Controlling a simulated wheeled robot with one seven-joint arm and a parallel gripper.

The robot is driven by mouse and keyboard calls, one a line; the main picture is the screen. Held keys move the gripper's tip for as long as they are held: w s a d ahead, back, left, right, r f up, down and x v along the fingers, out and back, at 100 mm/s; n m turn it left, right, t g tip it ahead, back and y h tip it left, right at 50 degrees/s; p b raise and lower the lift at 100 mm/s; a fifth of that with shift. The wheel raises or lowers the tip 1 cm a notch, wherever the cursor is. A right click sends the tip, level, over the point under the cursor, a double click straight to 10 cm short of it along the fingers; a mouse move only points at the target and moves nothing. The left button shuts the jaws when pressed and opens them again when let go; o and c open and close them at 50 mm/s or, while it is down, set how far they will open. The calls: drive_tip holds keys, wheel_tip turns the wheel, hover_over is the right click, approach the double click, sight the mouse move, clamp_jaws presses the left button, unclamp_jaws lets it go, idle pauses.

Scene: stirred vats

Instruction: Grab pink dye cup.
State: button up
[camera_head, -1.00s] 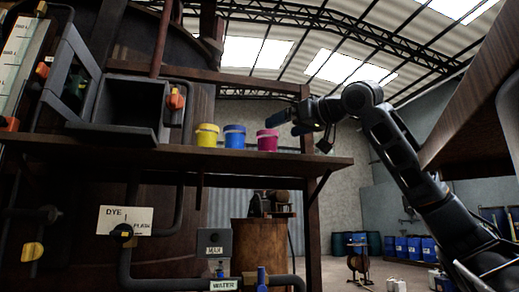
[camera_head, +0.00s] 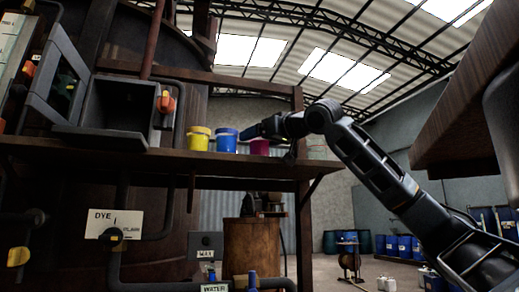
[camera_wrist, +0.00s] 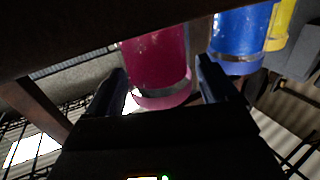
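The pink dye cup (camera_head: 260,147) stands at the right end of the row of cups on the wooden shelf, partly hidden behind my gripper in the head view. My gripper (camera_head: 250,131) is level with the upper part of the cups, in front of the pink one. In the wrist view the pink cup (camera_wrist: 158,68) appears upside down between the two open fingers (camera_wrist: 163,88). The left finger is close to its side; I cannot tell whether either finger touches it.
The blue cup (camera_head: 227,141) stands just left of the pink one, close to my right-hand finger in the wrist view. The yellow cup (camera_head: 198,139) is further left. The shelf (camera_head: 150,158) runs beneath them. A dark open box (camera_head: 118,105) stands at the shelf's left.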

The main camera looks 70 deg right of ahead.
drive_tip(key=c, duration=1)
drive_tip(key=shift+r, duration=0.1)
